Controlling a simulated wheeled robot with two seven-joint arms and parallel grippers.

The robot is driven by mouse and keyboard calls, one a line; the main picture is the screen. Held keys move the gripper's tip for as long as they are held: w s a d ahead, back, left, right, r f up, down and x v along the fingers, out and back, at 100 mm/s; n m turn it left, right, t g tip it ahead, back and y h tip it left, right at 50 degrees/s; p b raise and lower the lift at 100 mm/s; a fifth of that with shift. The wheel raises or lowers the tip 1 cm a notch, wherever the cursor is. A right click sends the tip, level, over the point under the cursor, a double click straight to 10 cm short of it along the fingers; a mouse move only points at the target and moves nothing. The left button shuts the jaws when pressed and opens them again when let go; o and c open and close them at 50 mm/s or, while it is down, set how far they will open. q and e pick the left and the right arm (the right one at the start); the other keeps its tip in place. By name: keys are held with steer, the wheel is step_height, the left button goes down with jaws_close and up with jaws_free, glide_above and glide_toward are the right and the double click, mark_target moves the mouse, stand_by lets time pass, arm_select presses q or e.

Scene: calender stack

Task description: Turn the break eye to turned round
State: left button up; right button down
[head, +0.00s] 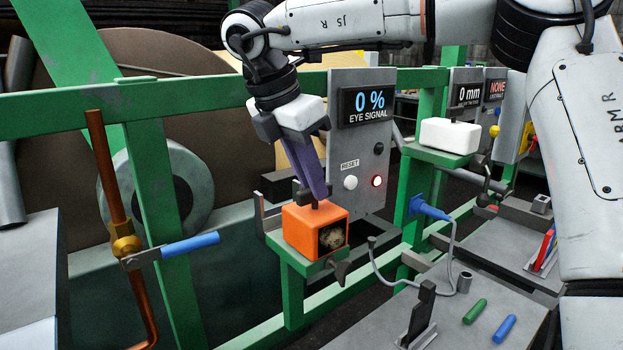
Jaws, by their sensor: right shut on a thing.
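The break eye is an orange box (303,228) with a dirty, speckled dark lens (332,238) on the face turned toward the front right. It sits on a green bracket (290,262) on the frame. My right gripper (315,192) reaches down from above, with its purple fingers shut on the small dark grip on top of the box. The fingers hide part of this grip. A display panel (362,140) behind reads 0 % EYE SIGNAL, with a red light (376,182) lit. My left gripper is not in view.
A white box (448,136) stands on another green bracket at the right. A blue-handled valve (190,245) on a copper pipe is at the left. A blue plug (428,208) with a cable is right of the eye. Green and blue sticks (475,311) lie on the grey bench.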

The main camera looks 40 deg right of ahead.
steer(key=c, duration=1.8)
jaws_free()
steer(key=p+v, duration=0.3)
steer(key=v, duration=0.7)
steer(key=shift+r, duration=0.15)
